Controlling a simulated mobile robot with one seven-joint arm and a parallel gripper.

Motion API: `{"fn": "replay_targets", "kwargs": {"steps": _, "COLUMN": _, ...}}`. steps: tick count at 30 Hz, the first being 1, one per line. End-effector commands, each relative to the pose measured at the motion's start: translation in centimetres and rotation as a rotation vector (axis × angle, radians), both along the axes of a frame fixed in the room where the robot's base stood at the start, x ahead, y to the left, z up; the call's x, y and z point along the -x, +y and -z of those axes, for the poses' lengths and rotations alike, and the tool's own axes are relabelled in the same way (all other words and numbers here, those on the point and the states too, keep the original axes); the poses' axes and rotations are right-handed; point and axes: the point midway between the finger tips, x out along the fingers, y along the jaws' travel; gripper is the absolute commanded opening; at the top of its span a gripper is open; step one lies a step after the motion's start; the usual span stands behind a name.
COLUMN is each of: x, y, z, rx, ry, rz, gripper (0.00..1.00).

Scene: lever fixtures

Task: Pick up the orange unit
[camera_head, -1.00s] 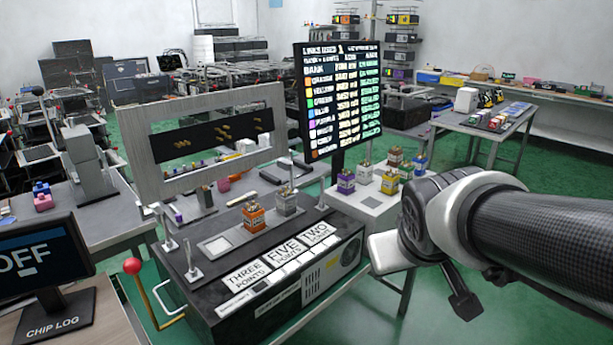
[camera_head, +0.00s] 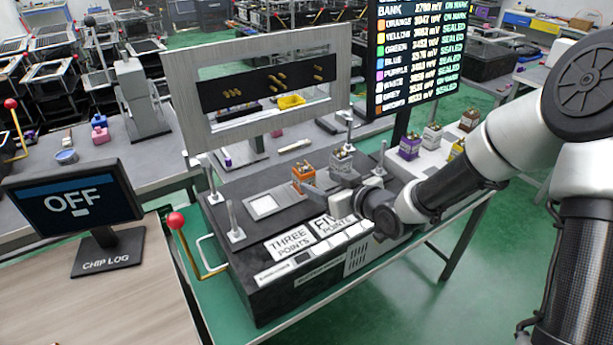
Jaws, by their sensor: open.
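The orange unit (camera_head: 304,174) is a small block with metal posts on top. It stands upright on the black fixture box (camera_head: 270,283), beside a light square plate (camera_head: 264,206). My gripper (camera_head: 328,186) comes in low from the right, over the box's top, with its fingers pointing toward the orange unit. The jaws are open and hold nothing that I can see. The fingers overlap the unit's lower right side in the picture, and I cannot tell whether they touch it. A grey unit (camera_head: 341,161) stands just behind the gripper.
Metal posts (camera_head: 236,220) rise from the box. A framed panel (camera_head: 262,88) stands behind it, and a lit screen (camera_head: 418,50) at the right. Purple (camera_head: 410,147) and white (camera_head: 432,137) units stand on the right. A red-knobbed lever (camera_head: 177,222) and an "OFF" monitor (camera_head: 73,205) are at left.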

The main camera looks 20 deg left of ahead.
Motion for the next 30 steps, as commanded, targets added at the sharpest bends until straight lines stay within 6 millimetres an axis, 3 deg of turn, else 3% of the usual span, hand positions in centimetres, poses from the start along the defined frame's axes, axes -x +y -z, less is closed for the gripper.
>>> {"fn": "replay_targets", "kwargs": {"steps": 9, "x": -4.0, "y": 4.8, "z": 2.8, "rx": 0.001, "ry": 0.002, "rz": -0.001, "gripper": 0.59}}
{"fn": "replay_targets", "kwargs": {"steps": 30, "x": -8.5, "y": 9.8, "z": 5.3, "rx": 0.003, "ry": 0.001, "rz": 0.002, "gripper": 0.59}}
